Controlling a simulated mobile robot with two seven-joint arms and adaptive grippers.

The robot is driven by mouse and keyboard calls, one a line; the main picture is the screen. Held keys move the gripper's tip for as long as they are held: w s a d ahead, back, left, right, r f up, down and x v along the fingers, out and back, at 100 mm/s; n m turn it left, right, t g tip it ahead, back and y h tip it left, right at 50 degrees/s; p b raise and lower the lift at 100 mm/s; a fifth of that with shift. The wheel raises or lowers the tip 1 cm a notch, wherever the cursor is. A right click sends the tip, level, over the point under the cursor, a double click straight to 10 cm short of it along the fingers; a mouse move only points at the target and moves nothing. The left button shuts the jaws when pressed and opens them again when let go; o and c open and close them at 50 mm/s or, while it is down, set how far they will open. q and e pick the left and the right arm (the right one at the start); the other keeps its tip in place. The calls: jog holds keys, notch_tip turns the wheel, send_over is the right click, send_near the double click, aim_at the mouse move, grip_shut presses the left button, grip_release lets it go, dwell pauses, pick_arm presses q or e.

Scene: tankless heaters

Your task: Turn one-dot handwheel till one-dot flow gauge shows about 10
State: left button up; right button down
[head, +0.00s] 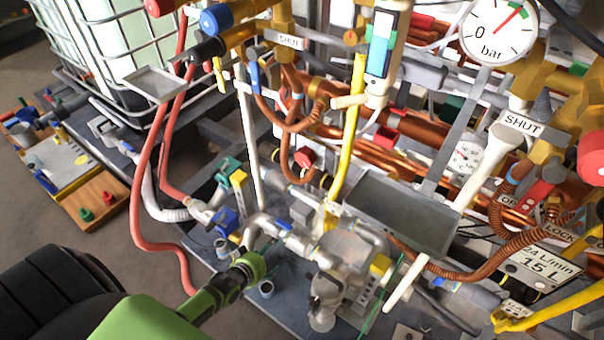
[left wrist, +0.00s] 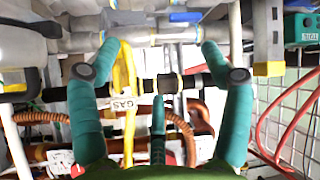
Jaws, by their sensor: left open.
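My left gripper (head: 250,266) reaches in from the lower left in the head view, near the grey pipes at the skid's front. In the left wrist view its two teal fingers (left wrist: 161,62) are spread wide and hold nothing. A yellow gas pipe and dark and grey pipes lie beyond and between them. I cannot pick out a one-dot mark on any handwheel or gauge. A small white dial (head: 465,157) sits among copper pipes at centre right. Red knobs (head: 303,157) and a blue knob (head: 216,18) are visible. My right gripper is not in view.
A large bar gauge (head: 498,32) is at top right, with SHUT labels nearby. A grey tray (head: 400,215), a yellow pipe (head: 351,130) and a red hose (head: 138,205) crowd the middle. A caged white tank (head: 105,45) stands upper left.

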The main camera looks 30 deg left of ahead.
pick_arm(q)
jog(key=w+r+n+t+b, duration=0.2)
jog(key=w+r+t+b, duration=0.15)
jog(key=w+r, duration=0.6)
jog(key=n+t+h+b, duration=0.2)
jog(key=t+h+b, duration=0.1)
jog(key=t, duration=0.1)
send_near(303, 162)
jog(key=w, duration=0.5)
jog(key=w+d, duration=0.1)
jog(key=w, duration=0.3)
jog(key=shift+w+d+r, duration=0.1)
jog(key=shift+w+d, duration=0.25)
jog(key=shift+w, duration=0.05)
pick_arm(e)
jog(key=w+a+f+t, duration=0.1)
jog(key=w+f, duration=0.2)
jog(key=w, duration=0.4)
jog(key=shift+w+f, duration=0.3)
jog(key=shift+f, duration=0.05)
pick_arm(q)
jog(key=c, duration=1.2)
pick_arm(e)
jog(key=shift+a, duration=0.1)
